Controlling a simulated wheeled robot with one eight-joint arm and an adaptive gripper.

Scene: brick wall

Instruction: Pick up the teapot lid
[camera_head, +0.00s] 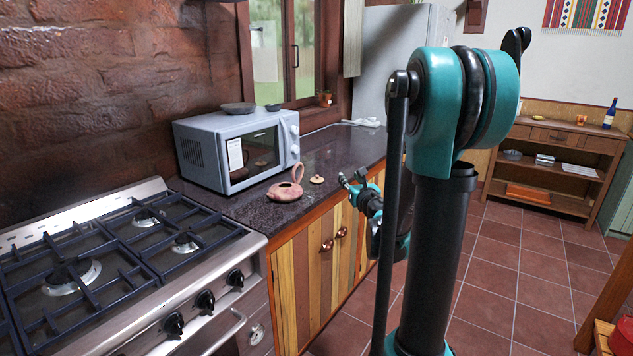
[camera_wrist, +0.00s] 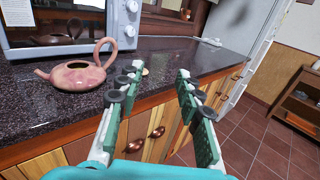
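The teapot lid (camera_head: 317,179) is a small tan disc with a knob, lying on the dark countertop in the head view. It is to the right of the teapot (camera_head: 285,190), which is reddish-brown, has a raised loop handle and shows an open top in the wrist view (camera_wrist: 78,75). In the wrist view only a sliver of the lid (camera_wrist: 145,71) shows, mostly hidden behind the left finger. My gripper (camera_head: 349,179) is at the counter's front edge, to the right of the lid and apart from it. In the wrist view its fingers (camera_wrist: 157,74) are spread with nothing between them.
A grey microwave (camera_head: 236,146) stands behind the teapot, with a dark dish (camera_head: 238,108) on top. A gas stove (camera_head: 120,262) is at the left. The countertop (camera_head: 345,150) right of the lid is mostly clear. Wooden cabinets (camera_head: 310,255) are below.

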